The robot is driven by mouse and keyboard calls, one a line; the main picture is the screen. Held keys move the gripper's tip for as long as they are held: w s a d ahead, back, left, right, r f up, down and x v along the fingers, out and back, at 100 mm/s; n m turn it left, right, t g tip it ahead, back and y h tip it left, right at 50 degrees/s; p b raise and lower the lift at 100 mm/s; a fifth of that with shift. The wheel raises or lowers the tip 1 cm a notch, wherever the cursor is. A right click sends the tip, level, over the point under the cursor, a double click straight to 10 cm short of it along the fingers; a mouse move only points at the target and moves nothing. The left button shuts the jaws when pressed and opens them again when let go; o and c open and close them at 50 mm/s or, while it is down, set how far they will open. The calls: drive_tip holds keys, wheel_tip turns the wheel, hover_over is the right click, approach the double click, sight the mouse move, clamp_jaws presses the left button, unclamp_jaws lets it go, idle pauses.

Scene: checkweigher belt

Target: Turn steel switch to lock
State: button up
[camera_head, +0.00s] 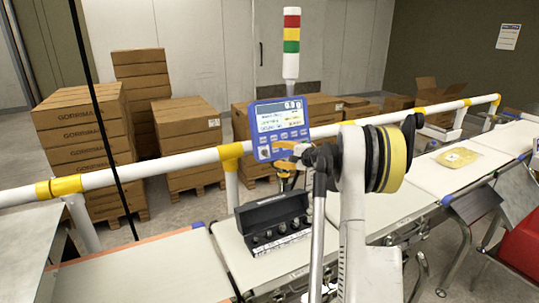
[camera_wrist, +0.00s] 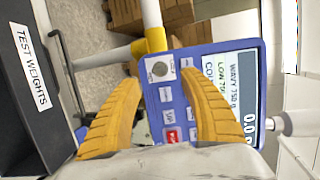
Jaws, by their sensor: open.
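The steel switch (camera_wrist: 159,69) is a small round metal knob at one corner of the blue indicator panel (camera_wrist: 183,95). In the head view the switch (camera_head: 264,153) sits at the panel's lower left, below the lit screen. My gripper (camera_wrist: 160,78) is open, its two yellow fingers spread in front of the panel. In the wrist view the switch appears between the fingertips; I cannot tell whether they touch it. In the head view my gripper (camera_head: 283,149) is at the panel's lower edge, just right of the switch. The switch's exact marking is too small to read.
A black test weights box (camera_head: 272,222) stands open on the conveyor below the panel. A white and yellow rail (camera_head: 150,172) runs behind. A stack light (camera_head: 291,45) rises above the panel. Carton stacks (camera_head: 75,150) stand on the floor behind. A yellow pack (camera_head: 457,157) lies on the right belt.

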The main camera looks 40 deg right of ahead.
drive_tip(key=v, duration=0.5)
drive_tip(key=shift+s, duration=0.25)
drive_tip(key=s+a+r+n+g+y, duration=0.1)
drive_tip(key=s+a+n+g, duration=0.15)
drive_tip(key=a, duration=0.85)
drive_tip(key=s+a+r+n+g, duration=0.1)
drive_tip(key=a+r+n, duration=0.15)
drive_tip(key=a, duration=0.75)
drive_tip(key=s+a+r+n+g+y, duration=0.1)
drive_tip(key=s+a+n+g, duration=0.15)
drive_tip(key=a, duration=0.85)
drive_tip(key=s+a+f+n+h+b, duration=0.1)
drive_tip(key=s+a+f+n, duration=0.3)
drive_tip(key=s+a, duration=0.4)
drive_tip(key=s+a+f+n+g+h+b, duration=0.1)
drive_tip(key=s+a+f+n, duration=0.3)
drive_tip(key=s, duration=1.1)
drive_tip(key=a+n, duration=0.2)
drive_tip(key=a, duration=0.2)
drive_tip(key=shift+f+n+g+h, duration=0.25)
drive_tip(key=shift+n+g+h, duration=0.05)
drive_tip(key=shift+n+h, duration=0.1)
drive_tip(key=shift+s, duration=0.15)
